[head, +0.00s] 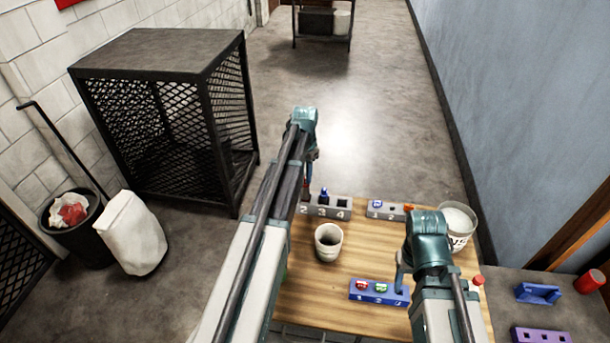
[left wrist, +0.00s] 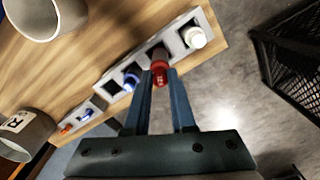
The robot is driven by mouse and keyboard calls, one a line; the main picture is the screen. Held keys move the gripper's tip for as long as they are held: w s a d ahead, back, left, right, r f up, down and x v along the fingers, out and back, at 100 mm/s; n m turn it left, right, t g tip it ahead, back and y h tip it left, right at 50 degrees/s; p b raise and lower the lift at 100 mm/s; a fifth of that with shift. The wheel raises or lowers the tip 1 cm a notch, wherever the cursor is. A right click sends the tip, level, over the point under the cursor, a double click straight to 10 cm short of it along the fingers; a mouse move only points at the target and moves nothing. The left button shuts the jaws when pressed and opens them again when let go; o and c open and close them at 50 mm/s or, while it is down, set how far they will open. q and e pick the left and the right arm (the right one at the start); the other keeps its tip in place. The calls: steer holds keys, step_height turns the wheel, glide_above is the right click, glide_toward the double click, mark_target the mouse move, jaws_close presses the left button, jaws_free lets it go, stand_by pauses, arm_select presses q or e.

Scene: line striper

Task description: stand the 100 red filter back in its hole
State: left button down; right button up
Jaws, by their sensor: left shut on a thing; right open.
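In the left wrist view a red filter (left wrist: 159,75) is between the fingers of my left gripper (left wrist: 160,84), which is shut on it. Its far end is at the long grey block (left wrist: 112,76), between a blue piece (left wrist: 130,80) and a white-topped piece (left wrist: 194,38). I cannot tell whether it is inside a hole or just above it. In the head view my left gripper (head: 309,183) is over the left part of the numbered grey block (head: 326,213); the filter is mostly hidden there. My right gripper (head: 401,280) is open near the blue block.
A blue block (head: 365,296) holds red and green pieces. A second grey block (head: 385,215) is to the right of the long one. A pale cup (head: 328,242) and a white bucket (head: 457,225) stand on the table. A dark mesh cage (head: 165,115) is behind left.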

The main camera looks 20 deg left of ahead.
arm_select(q)
steer(key=shift+f+b, duration=1.95)
steer(key=shift+f, duration=0.05)
steer(key=shift+c, duration=1.8)
jaws_free()
steer(key=shift+r, duration=0.1)
step_height(320, 180, up, 7)
steer(key=p, duration=0.7)
steer(key=shift+d, duration=0.1)
